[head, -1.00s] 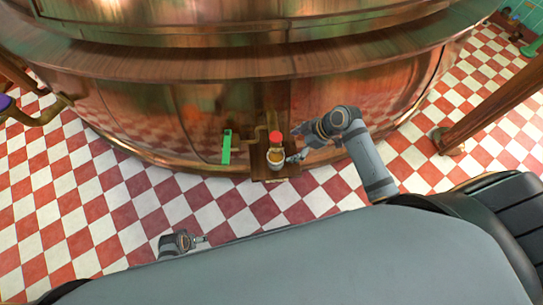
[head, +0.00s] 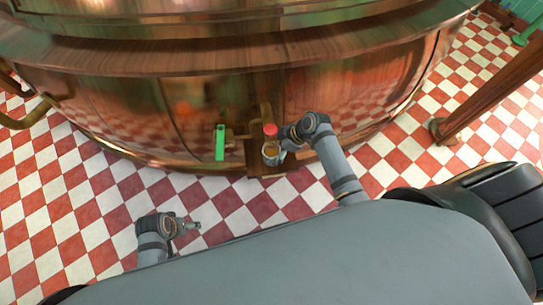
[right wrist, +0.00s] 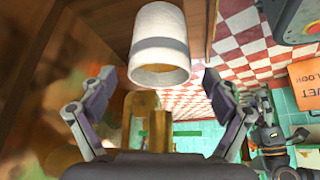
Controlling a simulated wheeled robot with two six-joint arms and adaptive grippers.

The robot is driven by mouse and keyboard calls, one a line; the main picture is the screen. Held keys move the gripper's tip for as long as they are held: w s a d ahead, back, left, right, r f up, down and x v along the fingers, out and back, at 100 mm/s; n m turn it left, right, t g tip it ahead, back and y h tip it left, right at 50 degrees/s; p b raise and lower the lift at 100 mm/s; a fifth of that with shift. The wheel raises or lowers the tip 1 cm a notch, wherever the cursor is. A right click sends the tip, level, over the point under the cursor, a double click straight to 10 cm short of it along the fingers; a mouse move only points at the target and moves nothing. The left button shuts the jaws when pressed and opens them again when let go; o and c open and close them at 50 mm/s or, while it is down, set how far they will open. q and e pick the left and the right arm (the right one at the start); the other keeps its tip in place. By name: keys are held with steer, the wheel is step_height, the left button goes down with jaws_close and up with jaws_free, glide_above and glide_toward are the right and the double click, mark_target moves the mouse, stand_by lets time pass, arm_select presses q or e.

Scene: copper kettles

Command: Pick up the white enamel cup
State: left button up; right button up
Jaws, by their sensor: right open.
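The white enamel cup (head: 271,157) stands low against the copper kettle, just under a red knob (head: 270,130) in the head view. In the right wrist view the cup (right wrist: 160,48) shows large, with a grey band and its open rim toward the bottom of the picture. My right gripper (right wrist: 157,88) is open, with one finger to each side of the cup's rim and gaps between; it does not hold the cup. In the head view my right gripper (head: 284,147) is at the cup's right side, its fingers partly hidden. My left gripper (head: 192,225) is small, low and away from the cup.
The large copper kettle (head: 330,105) fills the back. A green upright piece (head: 220,142) is left of the cup, and brass pipework (right wrist: 155,125) is close in the right wrist view. A wooden post (head: 490,88) stands at right. Checkered floor (head: 95,190) is clear at left.

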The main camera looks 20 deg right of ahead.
steer(key=c, duration=1.6)
steer(key=shift+r, duration=0.15)
